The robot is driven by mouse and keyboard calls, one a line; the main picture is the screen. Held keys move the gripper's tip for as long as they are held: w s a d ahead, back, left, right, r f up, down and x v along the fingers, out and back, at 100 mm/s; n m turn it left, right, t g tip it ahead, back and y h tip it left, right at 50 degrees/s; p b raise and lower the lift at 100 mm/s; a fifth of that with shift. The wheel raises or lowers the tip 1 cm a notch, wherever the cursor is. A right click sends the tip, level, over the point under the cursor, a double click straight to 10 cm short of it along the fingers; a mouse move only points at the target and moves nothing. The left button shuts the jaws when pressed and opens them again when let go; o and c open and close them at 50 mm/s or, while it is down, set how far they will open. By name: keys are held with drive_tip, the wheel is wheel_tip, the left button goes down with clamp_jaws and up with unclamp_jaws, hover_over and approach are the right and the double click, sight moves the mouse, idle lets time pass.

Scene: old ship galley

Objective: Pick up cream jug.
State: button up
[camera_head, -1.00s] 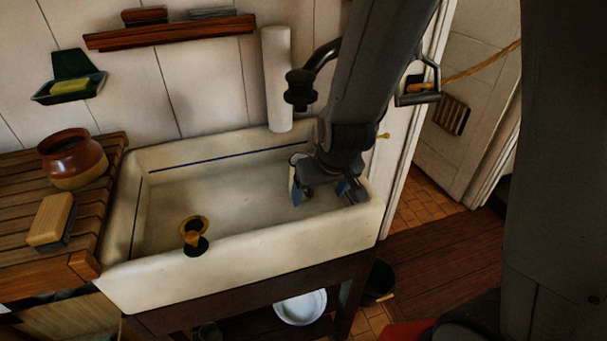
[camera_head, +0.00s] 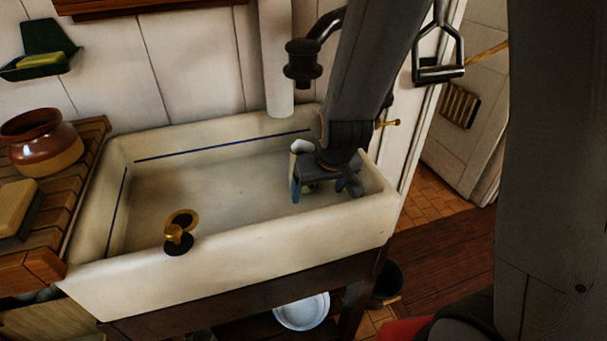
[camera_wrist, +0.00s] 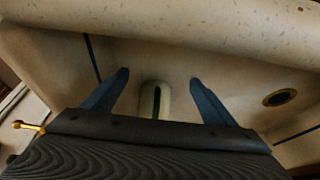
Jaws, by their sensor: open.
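A cream-white piece, seemingly the cream jug (camera_head: 300,146), shows beside my wrist at the right end of the sink; my gripper hides most of it. In the wrist view a cream object with a dark narrow slot, probably the jug (camera_wrist: 147,100), lies between my two blue-grey fingers, nearer the palm than the tips. My gripper (camera_head: 326,188) points down inside the sink and is open; it also shows in the wrist view (camera_wrist: 160,76). I cannot tell whether either finger touches the jug.
The white sink (camera_head: 240,240) has raised walls close around my gripper. A black tap (camera_head: 303,62) hangs behind my arm. A brown pot (camera_head: 42,140) and a brush (camera_head: 17,207) stand on the left slatted board.

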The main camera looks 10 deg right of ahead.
drive_tip(key=w+p, duration=0.1)
drive_tip(key=w, duration=0.1)
drive_tip(key=w+a+p, duration=0.1)
drive_tip(key=w+p, duration=0.1)
drive_tip(key=w, duration=0.1)
drive_tip(key=w+p, duration=0.1)
drive_tip(key=w, duration=0.2)
drive_tip(key=shift+w+a+r, duration=0.1)
drive_tip(key=shift+a, duration=0.2)
drive_tip(key=w+p, duration=0.2)
drive_tip(key=p, duration=0.1)
drive_tip(key=shift+w+a+r, duration=0.1)
drive_tip(key=shift+w+a, duration=0.2)
drive_tip(key=shift+w, duration=0.05)
drive_tip(key=shift+b+x, duration=0.9)
drive_tip(key=shift+x, duration=0.8)
drive_tip(key=c, duration=1.8)
drive_tip(key=shift+r+p, duration=0.35)
